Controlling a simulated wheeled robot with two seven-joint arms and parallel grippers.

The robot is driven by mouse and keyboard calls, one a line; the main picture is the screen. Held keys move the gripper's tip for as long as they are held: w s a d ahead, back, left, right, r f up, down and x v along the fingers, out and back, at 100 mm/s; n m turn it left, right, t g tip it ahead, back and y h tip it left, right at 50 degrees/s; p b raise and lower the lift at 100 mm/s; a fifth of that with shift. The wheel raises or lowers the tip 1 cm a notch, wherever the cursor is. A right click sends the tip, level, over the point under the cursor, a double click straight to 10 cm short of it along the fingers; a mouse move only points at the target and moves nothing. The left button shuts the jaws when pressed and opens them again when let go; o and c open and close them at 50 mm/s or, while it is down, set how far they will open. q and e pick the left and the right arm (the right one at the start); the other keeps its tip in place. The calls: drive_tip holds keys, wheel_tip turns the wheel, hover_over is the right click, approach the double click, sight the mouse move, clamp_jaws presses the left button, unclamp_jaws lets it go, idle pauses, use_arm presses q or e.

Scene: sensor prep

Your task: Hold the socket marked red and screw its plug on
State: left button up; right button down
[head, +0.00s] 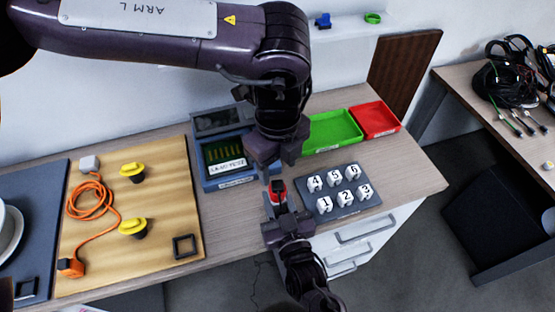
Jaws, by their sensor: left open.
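A small red-marked piece with dark parts (277,187), which looks like the socket, stands between my two grippers, in front of the blue case. My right gripper (276,203) comes up from below and appears shut on it; its fingers partly cover it. My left gripper (268,170) points down just above the piece and is open. Whether the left fingers touch the piece, and whether a plug sits on its top, I cannot tell. Two yellow-topped black pieces (132,170) (133,228) stand apart on the wooden board (160,200) at the left.
An orange cable (92,203) and a black square frame (185,245) lie on the board. A blue case (225,180), a grey panel of numbered white blocks (350,208), a green tray (332,145) and a red tray (377,134) surround the grippers. Bare tabletop (415,170) shows at right.

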sight(277, 184)
use_arm(q)
wheel_tip(277, 184, down, 7)
drive_tip(key=shift+f, duration=0.2)
idle(0.3)
drive_tip(key=c, duration=1)
drive_tip(key=m, duration=0.6)
drive_tip(key=shift+m, duration=0.3)
drive_tip(key=m, duration=1.8)
drive_tip(key=o, duration=1.2)
drive_tip(key=shift+c, duration=0.2)
